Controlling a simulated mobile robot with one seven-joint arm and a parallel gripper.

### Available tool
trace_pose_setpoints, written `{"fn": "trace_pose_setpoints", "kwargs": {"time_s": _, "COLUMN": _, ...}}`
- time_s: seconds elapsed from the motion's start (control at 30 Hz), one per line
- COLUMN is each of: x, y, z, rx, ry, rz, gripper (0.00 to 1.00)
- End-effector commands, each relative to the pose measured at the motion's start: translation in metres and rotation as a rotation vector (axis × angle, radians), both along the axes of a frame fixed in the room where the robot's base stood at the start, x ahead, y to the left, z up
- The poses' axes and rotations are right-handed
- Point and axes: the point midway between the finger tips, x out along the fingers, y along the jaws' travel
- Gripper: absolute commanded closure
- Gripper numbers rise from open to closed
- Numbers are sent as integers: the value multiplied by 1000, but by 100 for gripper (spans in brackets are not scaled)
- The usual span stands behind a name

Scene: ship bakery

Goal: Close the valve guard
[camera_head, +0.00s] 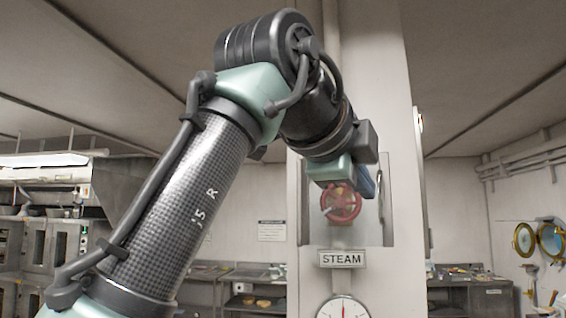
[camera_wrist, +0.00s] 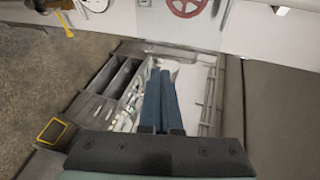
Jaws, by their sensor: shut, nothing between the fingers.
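A red valve handwheel (camera_head: 341,203) sits in a pale, recessed-looking panel on the white column, above a STEAM sign (camera_head: 342,259). A pale, partly see-through pane (camera_head: 374,228) shows around the wheel; it may be the valve guard, but I cannot tell its hinge side or how far open it stands. My gripper (camera_head: 367,186) is in front of the wheel's upper right in the head view, partly hidden by my wrist. In the wrist view, my gripper's blue fingers (camera_wrist: 161,75) are together and empty. A red wheel (camera_wrist: 186,4) is cut off at that view's top edge.
A round gauge (camera_head: 343,308) is below the sign. Steel counters (camera_head: 250,287) and ovens (camera_head: 45,250) stand behind on the left. Brass portholes (camera_head: 538,240) are on the right wall. A grey rack (camera_wrist: 113,82) lies beyond the fingers in the wrist view.

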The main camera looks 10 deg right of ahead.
Motion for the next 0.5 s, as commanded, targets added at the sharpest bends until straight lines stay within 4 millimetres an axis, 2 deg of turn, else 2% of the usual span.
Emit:
{"fn": "trace_pose_setpoints", "kwargs": {"time_s": 0.2, "x": 30, "y": -24, "z": -2, "rx": 1, "ry": 2, "rz": 0, "gripper": 100}}
{"fn": "trace_pose_setpoints", "kwargs": {"time_s": 0.5, "x": 45, "y": -36, "z": -6, "rx": -1, "ry": 0, "rz": 1, "gripper": 100}}
